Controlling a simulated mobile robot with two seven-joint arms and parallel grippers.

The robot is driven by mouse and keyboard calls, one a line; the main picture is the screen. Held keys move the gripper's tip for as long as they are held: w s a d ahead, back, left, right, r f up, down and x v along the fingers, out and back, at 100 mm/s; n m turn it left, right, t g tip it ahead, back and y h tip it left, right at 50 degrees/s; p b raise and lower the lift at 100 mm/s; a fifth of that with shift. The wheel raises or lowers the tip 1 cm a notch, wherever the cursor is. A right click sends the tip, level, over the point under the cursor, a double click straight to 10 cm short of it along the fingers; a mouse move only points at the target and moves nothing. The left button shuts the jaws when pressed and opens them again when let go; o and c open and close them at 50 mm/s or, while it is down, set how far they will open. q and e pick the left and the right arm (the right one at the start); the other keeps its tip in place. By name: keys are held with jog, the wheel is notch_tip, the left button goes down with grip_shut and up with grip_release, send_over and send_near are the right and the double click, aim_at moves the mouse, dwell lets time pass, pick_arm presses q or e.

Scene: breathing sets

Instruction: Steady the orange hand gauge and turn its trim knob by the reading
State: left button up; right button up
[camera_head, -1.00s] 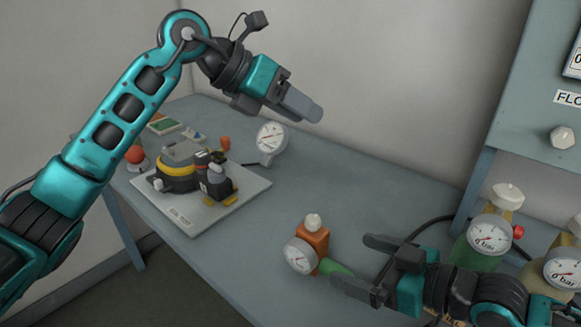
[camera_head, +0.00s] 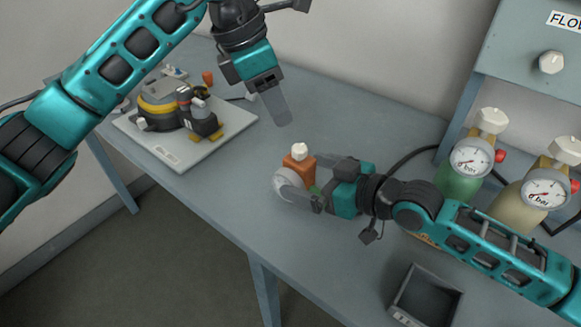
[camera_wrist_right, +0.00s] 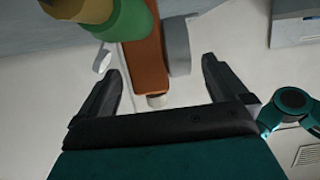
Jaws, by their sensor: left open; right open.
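The orange hand gauge (camera_head: 297,170) stands on the bench with its white trim knob (camera_head: 299,151) on top. Its round grey dial is on the near left side, turned so that I cannot read it. My right gripper (camera_head: 308,177) is open at the gauge, coming from the right. No grip shows. My left gripper (camera_head: 282,114) is open and empty above the bench, pointing down, higher than the knob.
A breathing set on a white board (camera_head: 180,153) lies at the left. A green cylinder (camera_head: 460,183) and a beige cylinder (camera_head: 515,205) with gauges stand at the right. An open grey bin (camera_head: 425,295) is at the near edge.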

aim_at(299, 147)
jog(key=shift+x, duration=2.45)
jog(key=shift+c, duration=0.4)
pick_arm(q)
jog(key=shift+o, duration=0.2)
pick_arm(e)
jog(key=c, duration=1.3)
pick_arm(q)
jog(key=shift+o, duration=1.1)
jog(key=shift+w, duration=0.1)
jog(key=d+f+m+g, duration=0.1)
jog(key=f+m, duration=0.1)
jog(key=f, duration=0.1)
jog(key=w+d+f+m+g, duration=0.1)
jog(key=f+m, duration=0.2)
jog(key=d+f+m, duration=0.1)
jog(key=f+m, duration=0.1)
jog(key=shift+w+d+f+m+g, duration=0.1)
jog(key=shift+w+f+m+g, duration=0.05)
jog(key=shift+f+m+g, duration=0.2)
jog(key=shift+c, duration=0.3)
